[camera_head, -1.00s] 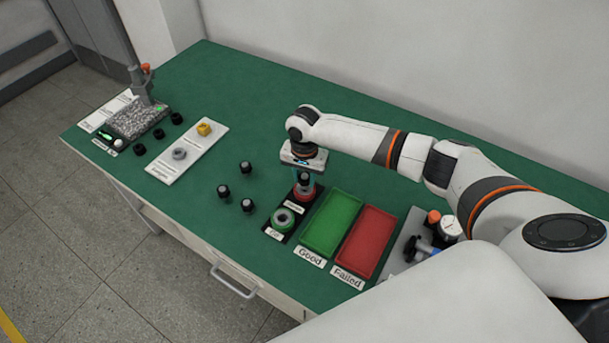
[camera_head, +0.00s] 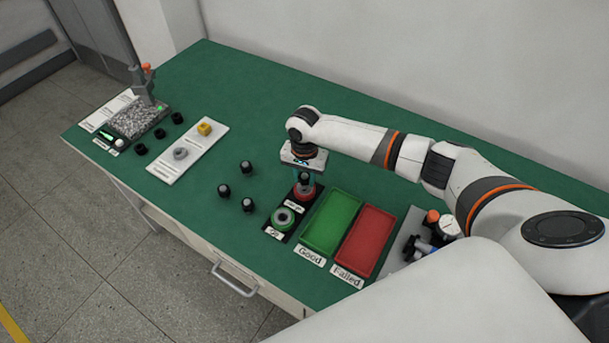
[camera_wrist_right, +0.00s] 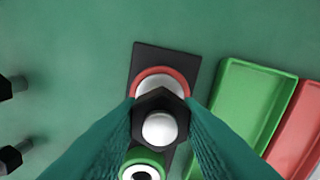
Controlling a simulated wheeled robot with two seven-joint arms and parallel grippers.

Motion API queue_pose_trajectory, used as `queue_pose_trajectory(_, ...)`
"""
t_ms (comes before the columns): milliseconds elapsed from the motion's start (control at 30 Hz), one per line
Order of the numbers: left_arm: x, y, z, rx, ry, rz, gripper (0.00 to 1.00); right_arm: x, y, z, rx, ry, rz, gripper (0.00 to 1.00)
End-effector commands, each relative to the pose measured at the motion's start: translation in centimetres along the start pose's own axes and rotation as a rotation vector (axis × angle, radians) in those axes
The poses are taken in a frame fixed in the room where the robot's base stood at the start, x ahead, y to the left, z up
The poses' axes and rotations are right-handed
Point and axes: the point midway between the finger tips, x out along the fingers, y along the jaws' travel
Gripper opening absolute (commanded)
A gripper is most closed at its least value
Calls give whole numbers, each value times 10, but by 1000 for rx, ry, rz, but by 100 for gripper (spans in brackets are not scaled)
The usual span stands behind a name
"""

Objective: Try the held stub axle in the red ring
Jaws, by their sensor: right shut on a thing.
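My right gripper (camera_head: 305,178) is shut on a stub axle (camera_head: 304,181), a dark part with a pale end. In the right wrist view the stub axle (camera_wrist_right: 159,122) sits between the two teal fingers (camera_wrist_right: 160,125). The red ring (camera_head: 304,193) is on the dark gauge plate (camera_head: 292,211), directly beneath the held axle; it also shows in the right wrist view (camera_wrist_right: 147,73). The axle overlaps the ring, and I cannot tell how deep it is in. The green ring (camera_head: 284,218) is on the same plate, nearer the front. My left gripper is out of view.
The green Good tray (camera_head: 332,223) and red Failed tray (camera_head: 366,240) are right of the plate. Several dark stub axles (camera_head: 223,191) stand to the left. A white board (camera_head: 188,152) holds a grey ring and a yellow part. Gauges (camera_head: 447,227) lie at far right.

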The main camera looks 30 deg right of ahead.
Motion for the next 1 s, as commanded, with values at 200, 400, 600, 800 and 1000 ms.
queue_pose_trajectory(200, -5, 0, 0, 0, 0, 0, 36, -1, 0, 0, 0, 0, 0, 0)
queue_pose_trajectory(400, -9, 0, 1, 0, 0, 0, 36, -1, 0, 0, 0, 1, 0, 0)
queue_pose_trajectory(600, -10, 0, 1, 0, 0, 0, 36, -1, 0, 0, 0, 0, 1, 0)
queue_pose_trajectory(800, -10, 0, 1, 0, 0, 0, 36, 0, 0, 0, 0, 0, 1, 0)
queue_pose_trajectory(1000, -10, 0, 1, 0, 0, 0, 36, 0, 0, 0, 0, 0, 1, 0)
